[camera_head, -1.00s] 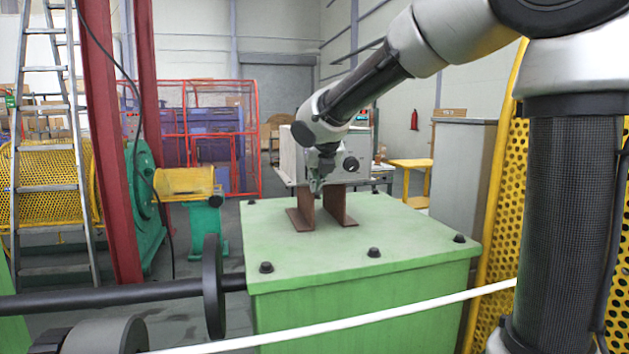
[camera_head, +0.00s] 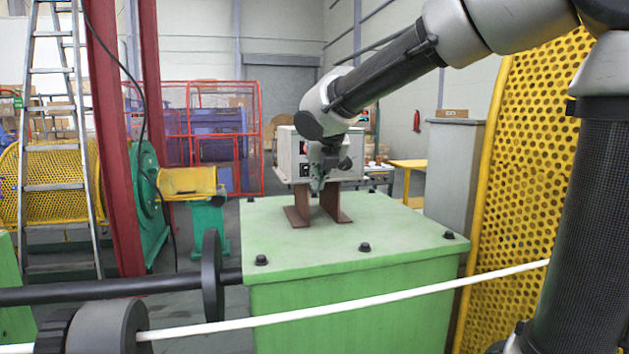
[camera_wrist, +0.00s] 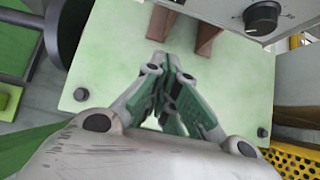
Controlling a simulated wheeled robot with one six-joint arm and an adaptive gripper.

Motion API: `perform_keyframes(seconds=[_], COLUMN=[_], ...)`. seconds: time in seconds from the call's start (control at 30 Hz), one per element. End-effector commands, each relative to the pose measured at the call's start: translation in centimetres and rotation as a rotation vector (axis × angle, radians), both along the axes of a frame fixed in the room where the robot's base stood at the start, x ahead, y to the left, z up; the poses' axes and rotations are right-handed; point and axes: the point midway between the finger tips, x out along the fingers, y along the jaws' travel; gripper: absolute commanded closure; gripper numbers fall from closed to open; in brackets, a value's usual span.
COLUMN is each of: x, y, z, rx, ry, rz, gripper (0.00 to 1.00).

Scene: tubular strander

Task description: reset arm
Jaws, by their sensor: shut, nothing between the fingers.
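My gripper (camera_head: 318,184) is at the end of my arm, above the green machine box (camera_head: 330,310) and in front of the grey control box (camera_head: 293,160). In the wrist view my gripper (camera_wrist: 172,62) points toward the brown metal brackets (camera_wrist: 208,32). Its fingers are together with nothing between them. The brown brackets (camera_head: 298,215) stand upright on the green top, below and behind the gripper in the head view. I cannot tell the exact gap between fingers and brackets.
A white cable (camera_head: 400,297) runs across the front. A black shaft with a disc (camera_head: 212,275) is at left. A yellow perforated guard (camera_head: 520,190) stands at right. A ladder (camera_head: 55,185) and red posts (camera_head: 118,150) are at far left. Bolts (camera_head: 364,247) stick up from the green top.

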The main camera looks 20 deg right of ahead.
Motion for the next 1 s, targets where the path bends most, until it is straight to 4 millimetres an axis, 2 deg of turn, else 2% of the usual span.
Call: perform_keyframes(seconds=[0.2, 0.37, 0.47, 0.57, 0.67, 0.77, 1.0], x=[-3.0, -3.9, -4.1, -4.7, -6.5, -9.3, -17.7], y=[0.1, 0.0, -0.1, -0.5, -1.1, -2.4, -8.0], z=[1.8, 2.3, 2.2, 1.3, -1.2, -3.4, -7.7], rx=[0.001, 0.017, 0.098, 0.265, 0.476, 0.692, 1.144], ry=[-0.002, 0.0, 0.005, 0.033, 0.095, 0.143, 0.157], rz=[0.001, -0.018, -0.118, -0.334, -0.647, -1.004, -1.92], gripper=[1.0, 1.0, 1.0, 1.0, 1.0, 1.0, 1.0])
